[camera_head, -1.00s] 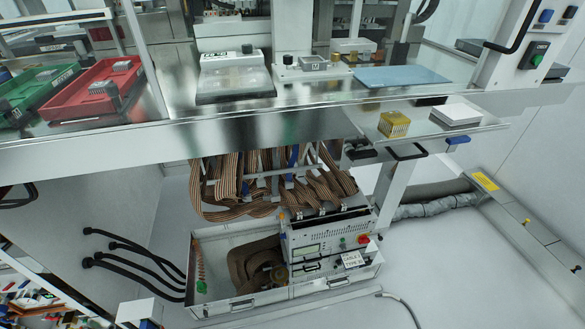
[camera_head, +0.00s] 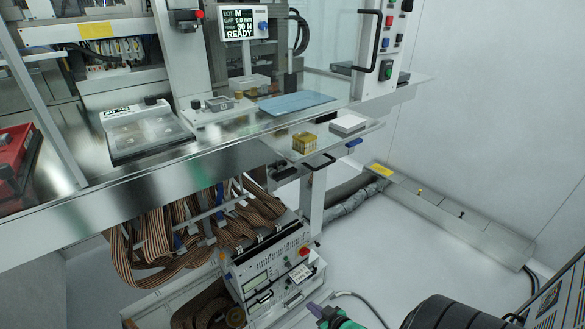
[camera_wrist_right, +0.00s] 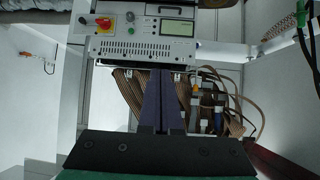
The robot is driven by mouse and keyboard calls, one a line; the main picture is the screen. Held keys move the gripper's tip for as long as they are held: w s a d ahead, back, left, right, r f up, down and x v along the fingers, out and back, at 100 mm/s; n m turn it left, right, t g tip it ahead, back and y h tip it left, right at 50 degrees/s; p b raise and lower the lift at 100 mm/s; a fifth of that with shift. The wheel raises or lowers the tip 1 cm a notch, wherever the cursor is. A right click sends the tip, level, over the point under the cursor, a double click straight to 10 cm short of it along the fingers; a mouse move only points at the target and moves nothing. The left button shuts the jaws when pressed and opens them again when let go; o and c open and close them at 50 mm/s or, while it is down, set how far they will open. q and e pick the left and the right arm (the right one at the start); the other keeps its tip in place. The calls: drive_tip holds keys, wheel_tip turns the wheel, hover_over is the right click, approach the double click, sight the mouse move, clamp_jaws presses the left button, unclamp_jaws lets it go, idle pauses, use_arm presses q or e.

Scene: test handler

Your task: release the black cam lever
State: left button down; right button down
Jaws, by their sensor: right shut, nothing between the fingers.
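Below the bench's small shelf a black part (camera_head: 284,172) shows at its left front edge, and a blue lever-like part (camera_head: 353,143) at its right. The black part may be the cam lever; I cannot tell for certain. My right gripper (camera_head: 316,309) shows at the bottom of the head view, with purple fingers and a green body. It is well below and apart from the shelf. In the wrist view its fingers (camera_wrist_right: 160,76) are together and empty, pointing toward the cables and the instrument box. My left gripper is not in view.
The instrument box (camera_head: 262,280) stands below the bench with striped ribbon cables (camera_head: 150,240) hanging above it. A gold block (camera_head: 304,143) and a white block (camera_head: 347,124) lie on the shelf. A screen (camera_head: 244,25) reads READY. Open floor (camera_head: 400,240) lies right.

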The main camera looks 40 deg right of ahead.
drive_tip(key=w+d+r+t, duration=0.2)
drive_tip(key=w+r+t, duration=0.1)
drive_tip(key=r, duration=0.8)
drive_tip(key=w+d+r+t, duration=0.3)
drive_tip(key=w+r, duration=0.1)
drive_tip(key=r, duration=0.6)
drive_tip(key=t+p, duration=0.1)
drive_tip(key=t, duration=0.4)
approach(284, 173)
drive_tip(key=s+d+r, duration=0.1)
drive_tip(key=s+d, duration=0.1)
drive_tip(key=shift+n+y, duration=0.4)
drive_tip(key=shift+w, duration=0.1)
drive_tip(key=p+x, duration=0.3)
drive_tip(key=x, duration=0.7)
drive_tip(key=shift+f, duration=0.15)
drive_tip(key=shift+w, duration=0.1)
